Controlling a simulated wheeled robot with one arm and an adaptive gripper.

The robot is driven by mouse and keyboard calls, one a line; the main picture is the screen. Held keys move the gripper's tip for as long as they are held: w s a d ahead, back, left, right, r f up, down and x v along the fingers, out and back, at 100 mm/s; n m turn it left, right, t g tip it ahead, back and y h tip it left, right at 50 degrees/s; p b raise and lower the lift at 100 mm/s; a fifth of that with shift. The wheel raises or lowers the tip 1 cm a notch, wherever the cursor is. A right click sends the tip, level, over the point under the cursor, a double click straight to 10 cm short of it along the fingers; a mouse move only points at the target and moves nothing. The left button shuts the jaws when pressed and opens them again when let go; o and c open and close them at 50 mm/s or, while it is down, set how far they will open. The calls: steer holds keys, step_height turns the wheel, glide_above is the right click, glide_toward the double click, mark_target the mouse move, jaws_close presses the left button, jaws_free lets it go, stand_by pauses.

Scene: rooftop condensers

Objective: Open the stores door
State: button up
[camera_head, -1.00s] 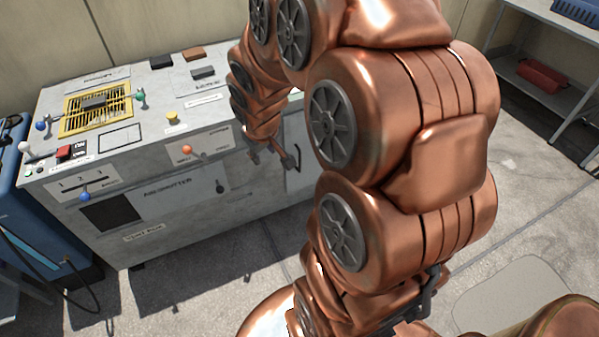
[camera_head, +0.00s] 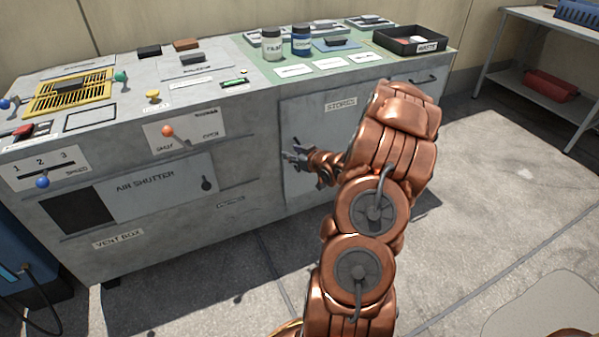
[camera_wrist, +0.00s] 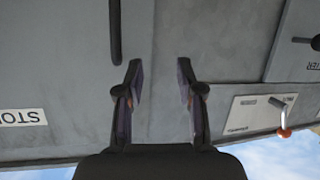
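The stores door (camera_head: 325,118) is a grey panel in the front right of the cabinet, under a STORES label (camera_head: 341,104). It looks shut. Its dark bar handle (camera_wrist: 115,30) shows at the top of the wrist view; in the head view my gripper largely hides it. My gripper (camera_head: 292,157) is in front of the door's left edge. In the wrist view my gripper (camera_wrist: 158,75) is open and empty, its fingers spread. The handle lies outside the gap, by the left finger's tip. The wrist picture is upside down. I cannot tell whether they touch.
The cabinet top carries jars (camera_head: 272,44), a black waste tray (camera_head: 411,40) and a yellow grille (camera_head: 68,92). An orange-knobbed lever (camera_head: 168,131) and the air shutter (camera_head: 150,190) are left of the door. A shelf (camera_head: 545,60) stands at right. The floor in front is clear.

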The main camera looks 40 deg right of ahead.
steer(key=s+d+f+m+t+b, duration=0.1)
steer(key=s+d+f+t+b, duration=0.35)
steer(key=f, duration=0.25)
steer(key=shift+g+h, duration=0.25)
steer(key=shift+h, duration=0.05)
steer(key=shift+w+d+f+b, duration=0.15)
steer(key=shift+w+b, duration=0.4)
steer(key=shift+w, duration=0.65)
steer(key=shift+w+d+r+b, duration=0.15)
steer(key=shift+w+b, duration=0.35)
steer(key=shift+w, duration=0.7)
steer(key=shift+w+d+f+b, duration=0.15)
steer(key=shift+w+b, duration=0.4)
steer(key=shift+w, duration=0.65)
jaws_close()
